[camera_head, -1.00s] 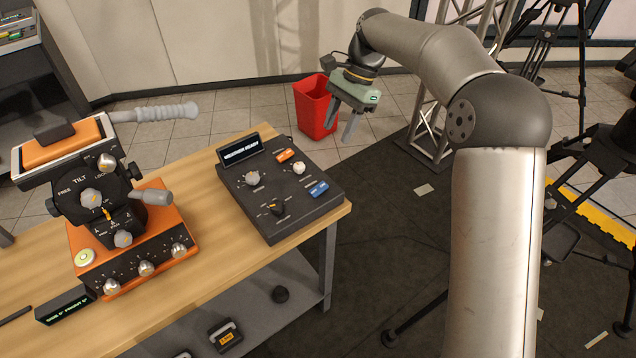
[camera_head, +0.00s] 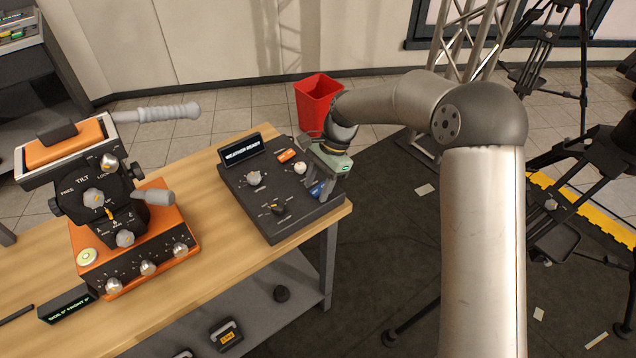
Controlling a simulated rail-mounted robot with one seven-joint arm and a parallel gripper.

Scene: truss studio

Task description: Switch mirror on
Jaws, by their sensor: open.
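A black control box (camera_head: 294,222) sits on the right end of the wooden table. Its display (camera_head: 240,149) reads "WEATHER READY". It carries an orange switch (camera_head: 286,155), a blue switch (camera_head: 317,188), a white knob (camera_head: 300,168), a grey knob (camera_head: 254,178) and a black knob (camera_head: 278,207). Which of these is the mirror switch I cannot tell, as the labels are too small to read. My gripper (camera_head: 312,188) is open and empty, pointing down over the right side of the box near the blue switch, which it partly hides. Whether it touches the switch I cannot tell.
An orange and black tilt head with knobs (camera_head: 130,235) stands on the table (camera_head: 225,250) to the left, its grey handle (camera_head: 165,112) reaching right. A red bin (camera_head: 316,98) stands on the floor behind. Truss and tripods stand at the right.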

